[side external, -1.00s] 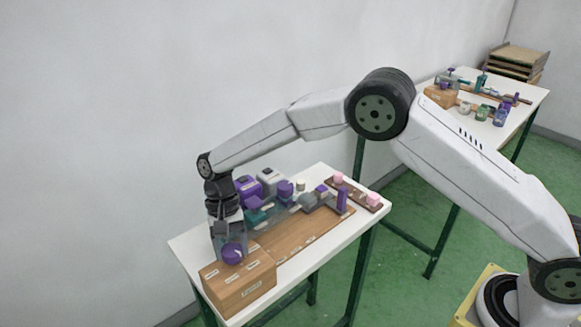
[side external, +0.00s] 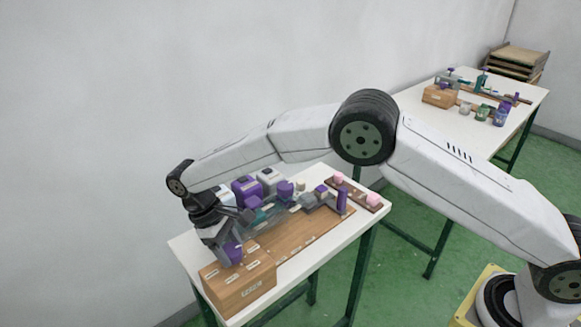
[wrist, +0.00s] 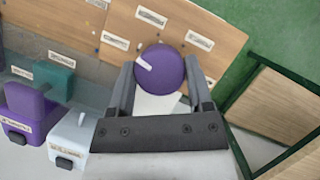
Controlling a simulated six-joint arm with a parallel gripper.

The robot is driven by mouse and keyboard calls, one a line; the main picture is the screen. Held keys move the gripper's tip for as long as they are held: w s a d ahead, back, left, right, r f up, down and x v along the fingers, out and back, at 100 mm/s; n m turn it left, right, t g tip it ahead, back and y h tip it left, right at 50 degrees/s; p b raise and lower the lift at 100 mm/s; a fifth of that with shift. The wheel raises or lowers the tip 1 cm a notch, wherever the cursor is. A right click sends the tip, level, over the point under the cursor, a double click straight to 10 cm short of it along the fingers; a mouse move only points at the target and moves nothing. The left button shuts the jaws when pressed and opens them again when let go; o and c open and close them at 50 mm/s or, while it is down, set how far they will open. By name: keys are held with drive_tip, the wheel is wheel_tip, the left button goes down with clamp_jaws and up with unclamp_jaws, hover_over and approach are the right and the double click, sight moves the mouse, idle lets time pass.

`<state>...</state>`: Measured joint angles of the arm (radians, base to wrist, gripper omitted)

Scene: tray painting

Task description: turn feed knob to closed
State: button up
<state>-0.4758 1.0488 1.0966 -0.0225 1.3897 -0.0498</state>
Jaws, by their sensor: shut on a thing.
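The round purple knob (wrist: 160,70) sits on the wooden box (side external: 238,290) at the front end of the near table. It carries a white pointer mark that lies toward its upper left in the wrist view. My gripper (wrist: 160,78) has one finger on each side of the knob and is shut on it. In the side view my gripper (side external: 230,252) leans over the box and the knob (side external: 236,254) is partly hidden. White labels (wrist: 151,17) lie around the knob; their text is too small to read surely.
Purple and white containers (side external: 246,189) stand behind the gripper on the white table (side external: 325,255). A teal block (wrist: 52,76) and purple block (wrist: 28,112) show beside the gripper. A purple post (side external: 342,202) stands farther along the board. A second table (side external: 520,95) is behind.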

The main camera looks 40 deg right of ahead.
drive_tip(key=shift+n+t+h, duration=0.4)
drive_tip(key=shift+n, duration=0.9)
drive_tip(key=o, duration=1.3)
drive_tip(key=shift+a+r, duration=0.1)
drive_tip(key=shift+r, duration=0.05)
drive_tip(key=v, duration=0.7)
drive_tip(key=shift+w+r, duration=0.1)
drive_tip(key=shift+r, duration=0.15)
